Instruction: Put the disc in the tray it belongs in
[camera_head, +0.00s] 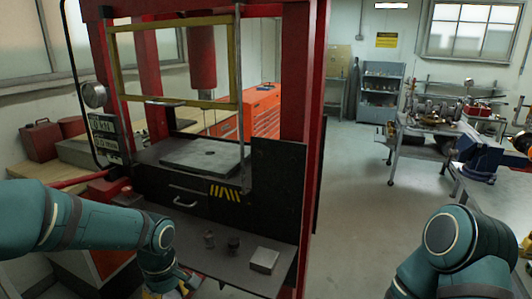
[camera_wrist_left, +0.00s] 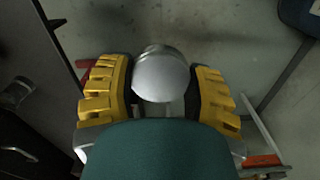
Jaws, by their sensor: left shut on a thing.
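My left gripper (camera_wrist_left: 161,85) has its two yellow ribbed fingers on either side of a round, smooth silver-grey metal piece, the disc (camera_wrist_left: 160,76), and is shut on it. In the head view my left arm reaches down at the lower left, and only a little yellow of the gripper shows at the bottom edge; the disc cannot be made out there. I cannot make out a tray for certain.
A red-framed press (camera_head: 303,110) stands ahead, with a grey plate (camera_head: 205,155) on it. A workbench with a blue vise (camera_head: 478,157) is at right. Open floor lies between.

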